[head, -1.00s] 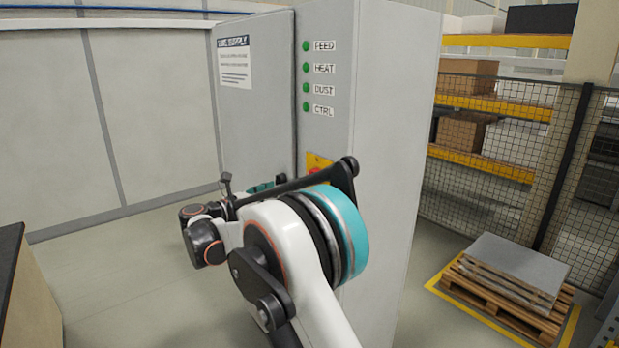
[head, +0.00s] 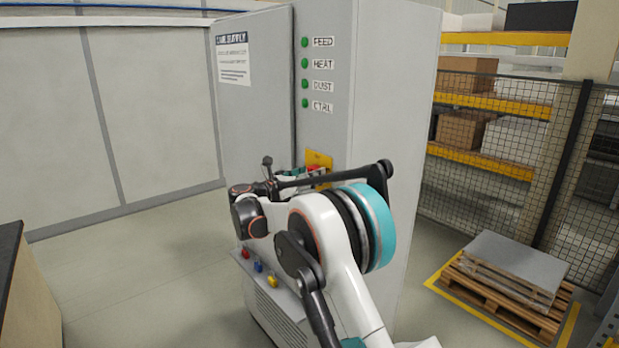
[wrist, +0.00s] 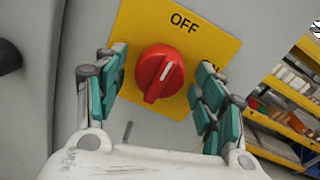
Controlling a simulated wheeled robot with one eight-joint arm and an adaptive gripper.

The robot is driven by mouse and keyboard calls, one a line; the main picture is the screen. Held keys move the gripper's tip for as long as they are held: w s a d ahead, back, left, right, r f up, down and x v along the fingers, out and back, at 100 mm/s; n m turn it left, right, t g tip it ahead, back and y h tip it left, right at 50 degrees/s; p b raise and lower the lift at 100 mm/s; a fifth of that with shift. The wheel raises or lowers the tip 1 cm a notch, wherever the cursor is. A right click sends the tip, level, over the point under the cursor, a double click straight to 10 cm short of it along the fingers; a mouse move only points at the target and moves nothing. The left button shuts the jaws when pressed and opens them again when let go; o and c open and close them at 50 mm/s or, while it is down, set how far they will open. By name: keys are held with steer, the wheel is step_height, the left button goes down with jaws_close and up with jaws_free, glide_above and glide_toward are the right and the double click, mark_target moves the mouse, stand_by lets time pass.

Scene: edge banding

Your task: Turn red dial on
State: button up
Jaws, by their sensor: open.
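The red dial (wrist: 160,73) sits on a yellow plate (wrist: 210,45) on the grey cabinet front. Its white mark points up and slightly right, toward the "OFF" label (wrist: 183,21). Another label at the right is mostly hidden by a finger. My gripper (wrist: 160,88) is open, with one teal-padded finger on each side of the dial; I see gaps between the pads and the dial. In the head view, the yellow plate (head: 319,159) and a bit of the red dial (head: 313,168) show behind my arm, and my gripper (head: 301,173) is at the plate, partly hidden.
The grey cabinet (head: 390,120) carries several green lamps (head: 304,64) above the dial. A ledge below has red, blue and yellow knobs (head: 258,267). A mesh fence (head: 500,170) and a pallet (head: 510,295) stand at the right. The floor at left is open.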

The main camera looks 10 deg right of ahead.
steer(key=c, duration=1.1)
steer(key=shift+m, duration=0.3)
steer(key=m+b, duration=0.1)
steer(key=m, duration=0.2)
steer(key=shift+f+m, duration=0.1)
steer(key=shift+m, duration=0.2)
steer(key=m, duration=0.4)
steer(key=shift+w+m+h+b, duration=0.1)
steer(key=shift+m+h+b, duration=0.2)
steer(key=shift+m+b, duration=0.1)
steer(key=m, duration=0.4)
steer(key=shift+a+m, duration=0.1)
steer(key=shift+m, duration=0.3)
steer(key=shift+w+m+g+h, duration=0.1)
steer(key=shift+m+g+h, duration=0.2)
steer(key=shift+m, duration=2.2)
